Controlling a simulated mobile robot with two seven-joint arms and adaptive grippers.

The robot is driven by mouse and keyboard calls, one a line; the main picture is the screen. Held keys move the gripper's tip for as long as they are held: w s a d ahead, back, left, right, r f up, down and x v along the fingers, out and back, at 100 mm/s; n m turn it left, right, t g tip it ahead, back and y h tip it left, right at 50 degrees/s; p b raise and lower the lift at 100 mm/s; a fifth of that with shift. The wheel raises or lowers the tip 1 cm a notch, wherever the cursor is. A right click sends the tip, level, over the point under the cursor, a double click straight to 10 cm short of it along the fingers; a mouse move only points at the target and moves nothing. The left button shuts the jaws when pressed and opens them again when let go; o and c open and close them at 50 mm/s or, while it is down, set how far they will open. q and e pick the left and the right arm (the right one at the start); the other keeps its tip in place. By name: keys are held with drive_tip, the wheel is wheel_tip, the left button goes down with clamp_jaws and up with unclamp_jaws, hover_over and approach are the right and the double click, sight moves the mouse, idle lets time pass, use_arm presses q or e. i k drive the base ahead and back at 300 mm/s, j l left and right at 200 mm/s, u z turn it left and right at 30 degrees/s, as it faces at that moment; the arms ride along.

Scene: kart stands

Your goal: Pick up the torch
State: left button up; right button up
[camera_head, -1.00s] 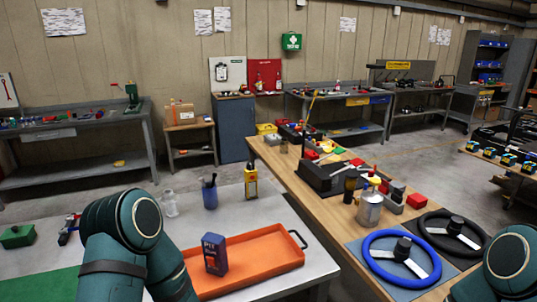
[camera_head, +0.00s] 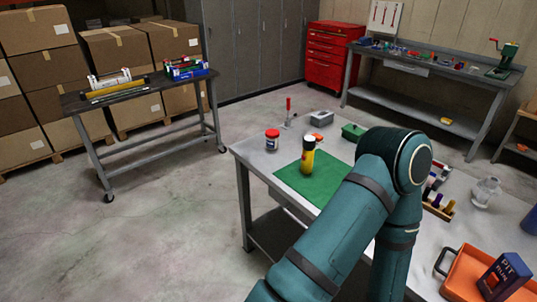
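A yellow and black cylinder (camera_head: 308,158), which looks like the torch, stands upright on the green mat (camera_head: 290,178) at the left end of the grey table. My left arm crosses the front of that table, its bent elbow to the right of the torch. Its gripper does not show. My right gripper is out of view too. Nothing touches the torch.
Near the torch are a red-lidded jar (camera_head: 272,140), a red-handled clamp (camera_head: 289,112), a grey box (camera_head: 321,117) and a green box (camera_head: 353,132). Floor left of the table is clear.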

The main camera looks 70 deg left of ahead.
sight(309, 143)
drive_tip(key=u, duration=1.9)
drive_tip(key=i+j+u, duration=0.55)
drive_tip(key=i+u, duration=0.2)
drive_tip(key=i+j+u, duration=0.2)
drive_tip(key=i+u, duration=0.2)
drive_tip(key=i, duration=0.2)
drive_tip(key=i+u, duration=0.45)
drive_tip(key=i, duration=0.8)
drive_tip(key=i+j+z, duration=0.1)
drive_tip(key=i, duration=0.7)
drive_tip(key=i+z, duration=0.6)
drive_tip(key=z, duration=0.2)
drive_tip(key=i+j+z, duration=0.1)
drive_tip(key=i+z, duration=0.4)
drive_tip(key=z, duration=0.4)
drive_tip(key=i+z, duration=0.15)
drive_tip(key=z, duration=0.35)
drive_tip(key=i+j+z, duration=0.1)
drive_tip(key=z, duration=0.4)
drive_tip(key=i+j+z, duration=0.1)
drive_tip(key=z, duration=0.3)
drive_tip(key=i+j+z, duration=0.2)
drive_tip(key=z, duration=0.2)
drive_tip(key=i+j+z, duration=0.2)
drive_tip(key=z, duration=0.2)
